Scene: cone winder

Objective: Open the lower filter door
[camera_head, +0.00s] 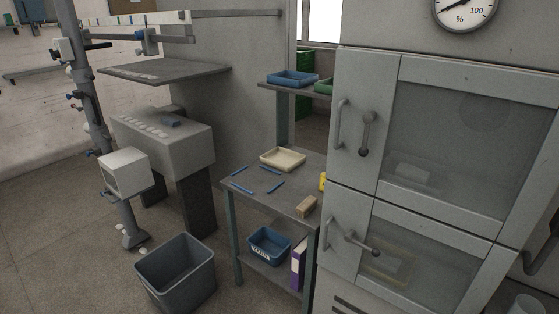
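The lower filter door (444,252) is at the bottom right, in the grey cabinet. It looks shut, its edge flush with the frame. It has a dark glass window, with a pale tray-like shape dimly visible behind it. A bar handle (333,233) stands near its left edge. Beside the handle, a latch lever (361,243) points right and slightly down across the window's edge. The upper filter door (460,140) also looks shut. It has its own bar handle (341,124) and a lever (367,134) that hangs nearly straight down. Neither of my grippers is in view.
A grey table (290,201) stands left of the cabinet, with a cream tray (283,158), blue strips and a brown block (306,207) on top. A blue bin (269,246) and a purple binder (298,264) sit below. A grey waste bin (176,272) stands on the floor.

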